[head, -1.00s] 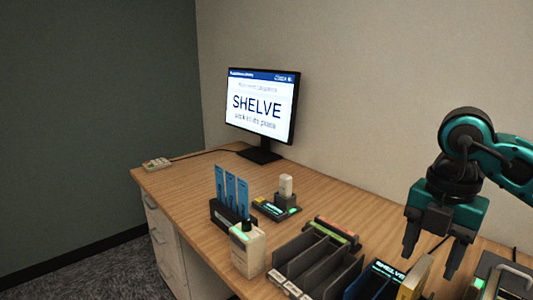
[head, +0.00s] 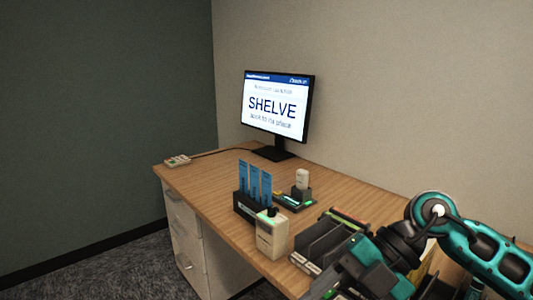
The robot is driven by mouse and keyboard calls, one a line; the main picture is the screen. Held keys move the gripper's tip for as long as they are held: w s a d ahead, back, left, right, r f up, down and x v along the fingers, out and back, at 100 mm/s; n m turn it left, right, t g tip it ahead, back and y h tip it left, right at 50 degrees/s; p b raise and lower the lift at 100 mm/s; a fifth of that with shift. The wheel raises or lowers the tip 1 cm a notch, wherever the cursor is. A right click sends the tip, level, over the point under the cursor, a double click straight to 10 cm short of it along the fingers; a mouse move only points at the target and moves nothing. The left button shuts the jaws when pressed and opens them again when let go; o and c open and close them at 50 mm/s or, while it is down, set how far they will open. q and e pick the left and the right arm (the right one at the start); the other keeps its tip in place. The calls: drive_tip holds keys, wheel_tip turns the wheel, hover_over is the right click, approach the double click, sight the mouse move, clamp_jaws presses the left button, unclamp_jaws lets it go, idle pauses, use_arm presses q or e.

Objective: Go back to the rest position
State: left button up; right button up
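My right arm comes in from the right edge of the head view. My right gripper (head: 338,291) is low in the picture, in front of the dark divider rack (head: 322,243) and covering part of it. Its fingers are at the bottom edge, dark and partly cut off, so I cannot tell whether they are open or shut. I see no object in it. My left gripper is not in view. A monitor (head: 277,108) on the desk reads "SHELVE" with a smaller line below.
The wooden desk (head: 205,173) has clear room at its left and back. Blue upright strips (head: 254,182) stand in a dark holder. A white bottle-like container (head: 271,236) is near the front edge. A white scanner-like item (head: 302,180) sits in a dock behind it.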

drive_tip(key=a+r+m+t+y+p, duration=0.1)
drive_tip(key=a+r+m+t+y, duration=0.5)
drive_tip(key=y, duration=0.6)
drive_tip(key=w+d+f+m+t+h+p, duration=0.1)
drive_tip(key=w+d+f+m+t+h, duration=0.1)
drive_tip(key=d+f+m+t+h, duration=0.5)
drive_tip(key=w+d+f+m+t+h, duration=0.3)
drive_tip(key=f+m+t+h, duration=0.45)
drive_tip(key=f+m, duration=0.4)
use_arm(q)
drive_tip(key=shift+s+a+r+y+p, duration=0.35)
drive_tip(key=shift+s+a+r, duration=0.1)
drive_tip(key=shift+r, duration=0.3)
use_arm(e)
drive_tip(key=s+d+f+m+g+h, duration=0.2)
drive_tip(key=s+f+g, duration=0.1)
drive_tip(key=s+f, duration=0.2)
drive_tip(key=s+d+f+m+g+h, duration=0.2)
drive_tip(key=s+d+f+g+h, duration=0.1)
drive_tip(key=s+f, duration=0.3)
wheel_tip(320, 180, down, 2)
drive_tip(key=shift+s+f, duration=0.1)
drive_tip(key=shift+s, duration=0.05)
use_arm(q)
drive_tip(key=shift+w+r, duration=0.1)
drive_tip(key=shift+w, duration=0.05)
